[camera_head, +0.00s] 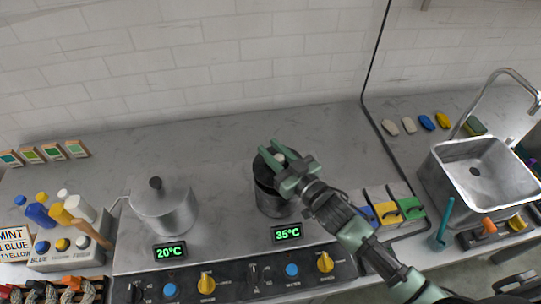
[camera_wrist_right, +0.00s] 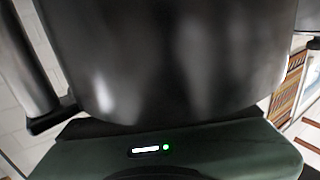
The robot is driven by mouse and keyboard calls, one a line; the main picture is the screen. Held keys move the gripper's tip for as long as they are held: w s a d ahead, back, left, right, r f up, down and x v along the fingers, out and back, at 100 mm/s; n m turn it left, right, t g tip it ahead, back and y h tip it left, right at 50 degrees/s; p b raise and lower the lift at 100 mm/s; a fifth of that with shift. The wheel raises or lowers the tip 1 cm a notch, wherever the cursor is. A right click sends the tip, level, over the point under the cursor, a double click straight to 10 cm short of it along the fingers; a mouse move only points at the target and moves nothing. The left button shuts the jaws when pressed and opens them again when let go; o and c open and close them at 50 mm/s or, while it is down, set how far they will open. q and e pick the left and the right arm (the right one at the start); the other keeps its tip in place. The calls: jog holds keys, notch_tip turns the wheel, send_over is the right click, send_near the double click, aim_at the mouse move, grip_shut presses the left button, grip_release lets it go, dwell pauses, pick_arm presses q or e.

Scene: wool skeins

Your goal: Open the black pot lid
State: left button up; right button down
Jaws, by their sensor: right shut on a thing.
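The black pot (camera_head: 270,202) stands on the right side of the stove, behind a green 35°C display. My right gripper (camera_head: 270,153) is over the top of the pot, shut on the pale knob (camera_head: 280,158) of the black lid. The gripper covers much of the lid, and I cannot tell whether it rests on the rim or is raised. In the right wrist view a dark, glossy curved surface (camera_wrist_right: 180,60) fills most of the picture, above the green gripper body. My left gripper is not in view.
A steel pot (camera_head: 165,212) with a black-knobbed lid stands to the left, behind a 20°C display. Knobs line the stove front (camera_head: 230,280). Bottles (camera_head: 40,213) stand far left. Coloured blocks (camera_head: 388,212) and a sink (camera_head: 480,170) are to the right.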

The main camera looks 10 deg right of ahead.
aim_at(287, 163)
jog(key=shift+w+d+r+m+t+h+b, duration=0.15)
jog(key=shift+w+d+m+t+h, duration=0.2)
jog(key=shift+h, duration=0.35)
jog(key=shift+w+d+f+m+t+h+b, duration=0.1)
jog(key=shift+w+d+m+t+h+b, duration=0.2)
jog(key=shift+m+h, duration=0.35)
jog(key=shift+w+d+r+m+t+h, duration=0.15)
jog(key=shift+w+m+h, duration=0.25)
jog(key=shift+h, duration=0.35)
jog(key=shift+f, duration=0.1)
jog(key=c, duration=1.2)
grip_release()
jog(key=shift+s+f, duration=0.1)
jog(key=shift+s, duration=0.05)
jog(key=b+v, duration=0.1)
jog(key=v, duration=0.5)
jog(key=shift+s+b, duration=0.15)
jog(key=shift+b, duration=0.25)
jog(key=shift+s+d, duration=0.2)
jog(key=shift+s, duration=0.35)
